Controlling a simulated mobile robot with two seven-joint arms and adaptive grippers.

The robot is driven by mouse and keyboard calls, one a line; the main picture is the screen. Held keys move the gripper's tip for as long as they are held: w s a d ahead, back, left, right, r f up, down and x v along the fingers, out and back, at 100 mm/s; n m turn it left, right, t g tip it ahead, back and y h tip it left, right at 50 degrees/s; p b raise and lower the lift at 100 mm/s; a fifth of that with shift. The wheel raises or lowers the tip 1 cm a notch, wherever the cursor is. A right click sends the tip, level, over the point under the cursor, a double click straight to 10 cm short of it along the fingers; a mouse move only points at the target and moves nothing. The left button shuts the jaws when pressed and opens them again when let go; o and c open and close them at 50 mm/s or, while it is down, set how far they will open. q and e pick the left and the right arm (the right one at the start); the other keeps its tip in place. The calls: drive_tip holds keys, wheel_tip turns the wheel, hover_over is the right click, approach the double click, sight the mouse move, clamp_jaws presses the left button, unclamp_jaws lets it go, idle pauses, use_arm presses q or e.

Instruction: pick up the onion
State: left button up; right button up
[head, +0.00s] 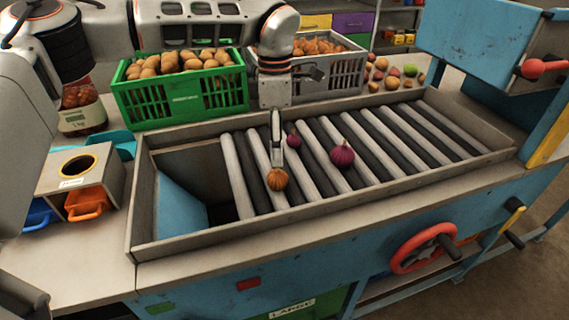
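A brown-orange onion (277,180) lies on the roller bed (312,178), near its left end. A purple onion (342,155) lies on the rollers to its right, and a smaller purple one (293,140) lies farther back, just right of my gripper fingers. My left gripper (277,160) points down from above, with its fingertips just above and behind the brown-orange onion. The fingers are seen nearly edge-on, so their opening and any contact with the onion cannot be told. My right gripper is not in view.
A grey metal rim (318,202) surrounds the rollers, with an open chute (183,205) at the left. A green crate (180,97) and a grey crate (335,72) of produce stand behind. Loose vegetables (391,83) lie behind right. A blue panel (475,40) rises at right.

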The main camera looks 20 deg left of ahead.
sight(277, 171)
use_arm(q)
drive_tip(key=shift+s+f, duration=0.2)
drive_tip(key=shift+f, duration=0.45)
drive_tip(key=shift+s+f, duration=0.2)
drive_tip(key=shift+f, duration=0.45)
drive_tip(key=f, duration=0.2)
drive_tip(key=s+f, duration=0.1)
drive_tip(key=f, duration=0.1)
drive_tip(key=shift+d, duration=0.25)
drive_tip(key=shift+f, duration=0.45)
drive_tip(key=c, duration=1.2)
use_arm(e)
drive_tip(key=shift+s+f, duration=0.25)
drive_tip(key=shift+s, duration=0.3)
